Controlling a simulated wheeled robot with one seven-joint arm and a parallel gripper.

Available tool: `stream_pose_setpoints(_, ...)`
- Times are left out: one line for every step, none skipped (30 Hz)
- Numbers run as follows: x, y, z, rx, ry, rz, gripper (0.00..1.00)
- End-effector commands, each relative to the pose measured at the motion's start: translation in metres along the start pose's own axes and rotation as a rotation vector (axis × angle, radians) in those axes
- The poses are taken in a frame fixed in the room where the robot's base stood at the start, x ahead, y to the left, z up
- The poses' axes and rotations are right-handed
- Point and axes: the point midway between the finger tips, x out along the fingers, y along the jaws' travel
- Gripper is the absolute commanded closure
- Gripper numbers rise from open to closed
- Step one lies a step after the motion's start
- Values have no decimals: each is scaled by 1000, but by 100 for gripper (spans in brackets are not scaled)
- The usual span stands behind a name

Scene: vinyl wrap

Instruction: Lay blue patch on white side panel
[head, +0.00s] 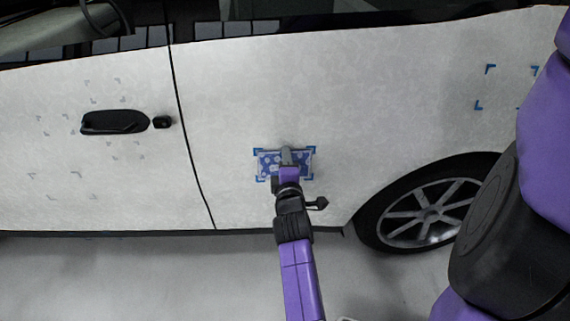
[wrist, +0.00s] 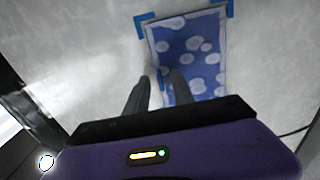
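The blue patch (head: 270,163), with white spots and a pale border, lies against the white side panel (head: 330,100) of a car, inside blue corner marks. It looks nearly in line with the marks. In the wrist view the patch (wrist: 190,50) fills the upper middle, its lower part hidden by my gripper. My gripper (head: 287,154) is in front of the patch in the head view. In the wrist view the two dark fingers of my gripper (wrist: 160,78) stand a little apart at the patch's left edge, with a gap between them. I cannot tell whether they touch the patch.
Another set of blue corner marks (head: 490,69) sits empty at the upper right, above the wheel (head: 430,213). Faint grey marks surround the black door handle (head: 115,122) at left. A door seam runs left of the patch. The floor (head: 130,280) below is clear.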

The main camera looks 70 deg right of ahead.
Motion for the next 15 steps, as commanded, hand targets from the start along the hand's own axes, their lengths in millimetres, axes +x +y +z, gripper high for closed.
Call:
stream_pose_setpoints(0, 0, 0, 0, 0, 0, 71)
stream_pose_setpoints(0, 0, 0, 0, 0, 0, 71)
stream_pose_setpoints(0, 0, 0, 0, 0, 0, 71)
stream_pose_setpoints(0, 0, 0, 0, 0, 0, 71)
stream_pose_setpoints(-1, 0, 0, 0, 0, 0, 71)
stream_pose_setpoints(-3, 0, -1, 1, 1, 0, 71)
stream_pose_setpoints(-4, 0, -1, 1, 1, 0, 71)
stream_pose_setpoints(-7, 0, -2, 1, 2, 0, 71)
stream_pose_setpoints(-11, 0, -2, 2, 2, 0, 71)
stream_pose_setpoints(-14, 0, -2, 2, 2, -1, 71)
stream_pose_setpoints(-18, 0, -2, 2, 3, -1, 71)
stream_pose_setpoints(-24, 0, -2, 1, 3, -1, 71)
stream_pose_setpoints(-28, 0, -2, 1, 4, -1, 71)
stream_pose_setpoints(-34, 0, -2, 2, 3, -2, 71)
stream_pose_setpoints(-41, 0, -2, 2, 3, -2, 71)
